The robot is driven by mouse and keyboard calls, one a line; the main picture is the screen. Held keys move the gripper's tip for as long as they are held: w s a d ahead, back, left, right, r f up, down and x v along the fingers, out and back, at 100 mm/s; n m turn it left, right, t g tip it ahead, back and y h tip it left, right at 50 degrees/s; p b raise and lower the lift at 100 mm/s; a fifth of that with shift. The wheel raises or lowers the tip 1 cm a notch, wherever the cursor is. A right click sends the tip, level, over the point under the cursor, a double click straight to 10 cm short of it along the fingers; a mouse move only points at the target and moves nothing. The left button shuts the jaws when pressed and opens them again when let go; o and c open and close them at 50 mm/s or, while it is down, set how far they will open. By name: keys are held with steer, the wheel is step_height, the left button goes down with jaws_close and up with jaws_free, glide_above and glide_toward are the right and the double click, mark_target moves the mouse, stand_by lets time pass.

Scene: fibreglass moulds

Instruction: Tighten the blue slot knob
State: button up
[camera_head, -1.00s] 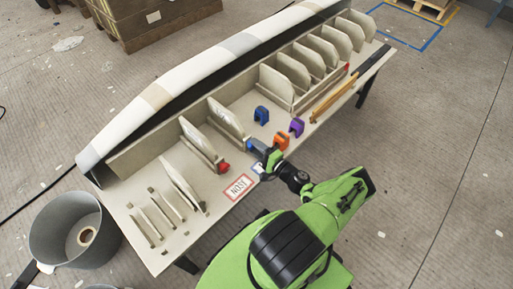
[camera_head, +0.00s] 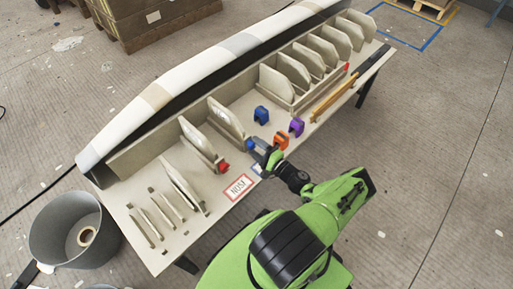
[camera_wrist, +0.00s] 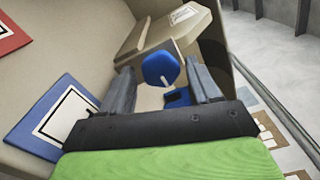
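The blue knob (camera_head: 250,144) shows at the tip of my gripper (camera_head: 257,152) in the head view, beside a cream rib at the inner end of the bench. In the wrist view the round blue knob (camera_wrist: 160,68) has a pale slot mark on its face. It lies between the two grey fingertips of my gripper (camera_wrist: 159,72). The fingers are apart, with a small gap visible on each side of the knob, so I see no grip on it. Another blue piece (camera_wrist: 177,98) shows below the knob between the fingers; what it is I cannot tell.
A blue clamp (camera_head: 261,115), an orange clamp (camera_head: 281,141) and a purple clamp (camera_head: 296,127) stand close by on the bench (camera_head: 233,153). A red knob (camera_head: 223,167) is to the left. A red-framed card (camera_head: 238,187) lies in front. Cream ribs (camera_head: 226,119) stand behind.

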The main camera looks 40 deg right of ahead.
steer(key=shift+o, duration=0.4)
steer(key=s+p, duration=0.2)
steer(key=s, duration=1.3)
steer(key=shift+s+d, duration=0.2)
steer(key=shift+s, duration=0.15)
